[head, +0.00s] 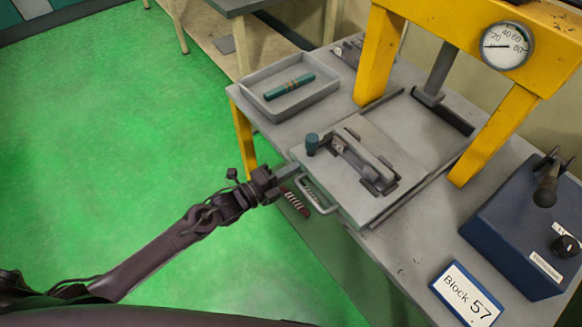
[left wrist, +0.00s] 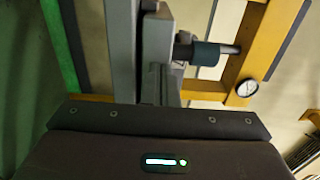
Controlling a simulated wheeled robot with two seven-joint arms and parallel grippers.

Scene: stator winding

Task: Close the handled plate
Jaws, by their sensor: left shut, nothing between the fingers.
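The handled plate (head: 330,172) is a flat grey slab in front of the yellow press, out from under it. A pale U-shaped handle (head: 318,200) sticks out from its front edge, over the table edge. A grey clamp-like fixture (head: 365,160) and a teal-topped peg (head: 312,144) stand on the plate; the teal part (left wrist: 210,53) also shows in the left wrist view. My left gripper (head: 287,172) is shut and empty, its tips close to the plate's front-left edge beside the handle. Whether they touch it I cannot tell. My right gripper is not in view.
The yellow press frame (head: 379,50) with a gauge (head: 507,46) stands behind the plate. The grey bed (head: 415,125) beneath it is clear. A tray (head: 290,98) holding a teal cylinder is back left. A blue control box (head: 520,235) and Block 57 sign (head: 467,297) are right.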

